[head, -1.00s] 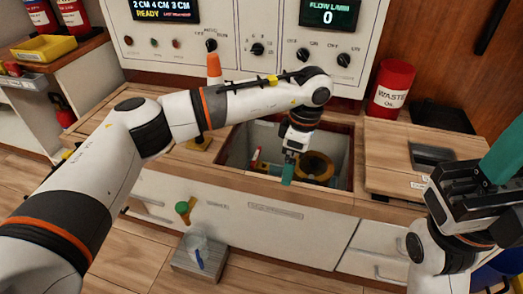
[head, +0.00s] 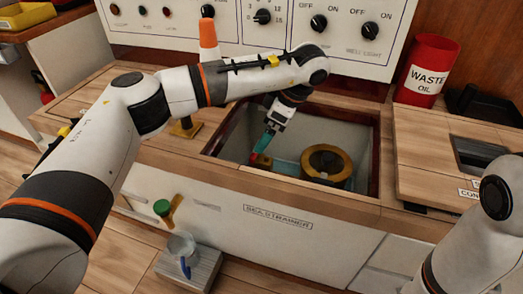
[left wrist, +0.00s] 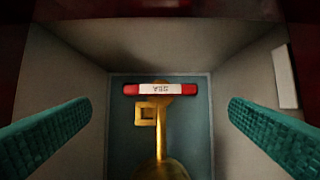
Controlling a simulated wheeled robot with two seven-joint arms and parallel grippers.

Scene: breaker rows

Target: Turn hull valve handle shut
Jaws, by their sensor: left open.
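The hull valve handle is a red lever (left wrist: 132,90) with a white label, in the left wrist view. It lies crosswise above a brass pipe (left wrist: 161,130), apart from both fingers. In the head view a bit of the red handle (head: 254,158) shows low in the open well, by the fingertips. My left gripper (head: 263,144) reaches down into the well. Its teal fingers (left wrist: 160,125) are open and empty, one to each side of the handle. My right gripper is out of view; only my right arm shows.
A round brass strainer (head: 327,180) stands to the right in the well. An orange cone-like piece (head: 209,42) stands behind my left arm. A red waste oil can (head: 427,70) is at the right.

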